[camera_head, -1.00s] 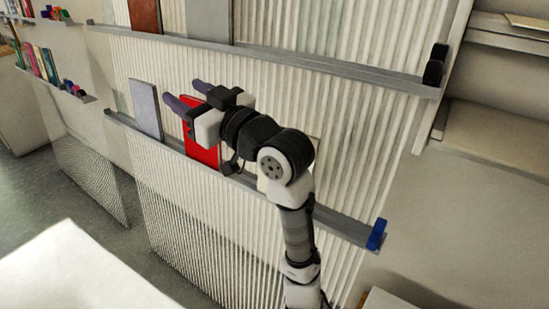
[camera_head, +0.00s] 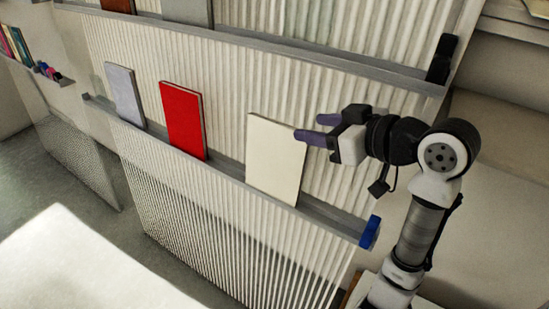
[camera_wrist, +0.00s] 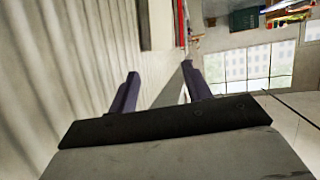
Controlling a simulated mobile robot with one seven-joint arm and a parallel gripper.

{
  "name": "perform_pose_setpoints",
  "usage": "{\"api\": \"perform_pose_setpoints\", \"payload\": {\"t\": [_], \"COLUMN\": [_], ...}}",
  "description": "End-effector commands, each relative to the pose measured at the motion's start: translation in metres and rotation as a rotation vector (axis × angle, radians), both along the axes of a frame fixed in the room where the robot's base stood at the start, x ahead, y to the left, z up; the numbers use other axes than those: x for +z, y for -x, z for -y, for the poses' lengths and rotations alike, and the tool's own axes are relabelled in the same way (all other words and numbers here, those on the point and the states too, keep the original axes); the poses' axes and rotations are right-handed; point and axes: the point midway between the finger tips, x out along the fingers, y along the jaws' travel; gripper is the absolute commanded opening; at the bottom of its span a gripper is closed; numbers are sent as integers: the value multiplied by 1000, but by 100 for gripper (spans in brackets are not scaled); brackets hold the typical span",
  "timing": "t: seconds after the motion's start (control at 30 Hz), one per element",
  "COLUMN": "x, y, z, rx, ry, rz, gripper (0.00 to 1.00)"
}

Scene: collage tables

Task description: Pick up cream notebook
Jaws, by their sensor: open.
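The cream notebook (camera_head: 272,160) stands upright, leaning on the ribbed wall panel, on the lower grey ledge in the head view. My gripper (camera_head: 311,127) is at its upper right, with purple fingers pointing left. One fingertip overlaps the notebook's right edge in the picture; I cannot tell whether it touches. The gripper is open. In the wrist view the two fingers of my gripper (camera_wrist: 160,82) are spread apart, with a pale grey surface visible between them that I cannot identify surely.
A red notebook (camera_head: 183,120) and a light grey notebook (camera_head: 125,96) stand farther left on the same ledge (camera_head: 225,180). A blue object (camera_head: 370,233) sits at the ledge's right end. An upper ledge (camera_head: 330,65) runs above. A white table (camera_head: 70,265) is at lower left.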

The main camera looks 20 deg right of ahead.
Motion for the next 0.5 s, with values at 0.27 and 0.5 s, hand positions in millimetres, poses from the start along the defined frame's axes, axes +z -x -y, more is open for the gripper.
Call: {"api": "perform_pose_setpoints", "payload": {"t": [0.27, 0.5], "x": [-9, -26], "y": [-23, -47], "z": [-11, -24], "rx": [-1, 0], "ry": [-2, -4], "rz": [0, 0], "gripper": [49, 49]}}
